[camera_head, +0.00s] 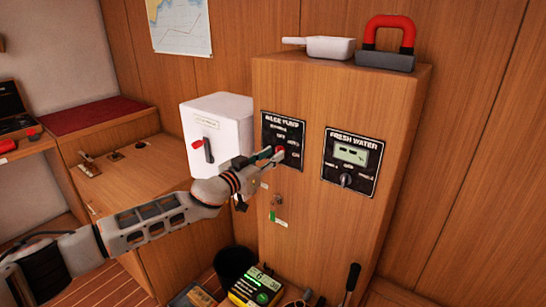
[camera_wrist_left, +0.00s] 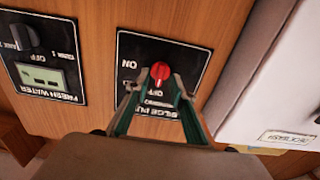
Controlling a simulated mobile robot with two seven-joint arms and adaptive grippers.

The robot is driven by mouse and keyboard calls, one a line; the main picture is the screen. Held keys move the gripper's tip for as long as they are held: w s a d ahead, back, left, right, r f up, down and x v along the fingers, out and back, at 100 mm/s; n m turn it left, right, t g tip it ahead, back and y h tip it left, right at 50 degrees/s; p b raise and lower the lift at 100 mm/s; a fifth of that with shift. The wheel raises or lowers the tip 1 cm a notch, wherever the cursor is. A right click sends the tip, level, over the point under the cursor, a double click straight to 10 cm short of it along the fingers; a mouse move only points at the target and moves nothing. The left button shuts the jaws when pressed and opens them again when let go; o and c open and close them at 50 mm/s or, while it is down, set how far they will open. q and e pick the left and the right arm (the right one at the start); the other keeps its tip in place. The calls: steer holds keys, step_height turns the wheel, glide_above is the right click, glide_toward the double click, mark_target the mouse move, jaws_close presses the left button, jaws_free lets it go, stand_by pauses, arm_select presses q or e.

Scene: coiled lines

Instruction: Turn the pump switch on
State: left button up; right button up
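The bilge pump panel (camera_head: 270,128) is a black plate with white lettering on the wooden cabinet front. It shows upside down in the wrist view (camera_wrist_left: 190,52). Its red rotary switch (camera_wrist_left: 160,72) is the pump switch; the ON label lies to its left in that view, OFF below it. I cannot tell exactly where the switch points. My left gripper (camera_head: 272,156) is at the panel, partly hiding it in the head view. In the wrist view its fingers (camera_wrist_left: 157,86) are apart, either side of the red switch; contact is unclear. My right gripper is not in view.
The fresh water panel (camera_head: 351,163) with a display and black knob is to the right. A white scoop (camera_head: 328,47) and red-handled block (camera_head: 386,60) lie on top. A bucket (camera_head: 233,262) stands below.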

arm_select(q)
steer(key=shift+w+d, duration=0.3)
steer(key=shift+w, duration=0.1)
jaws_close()
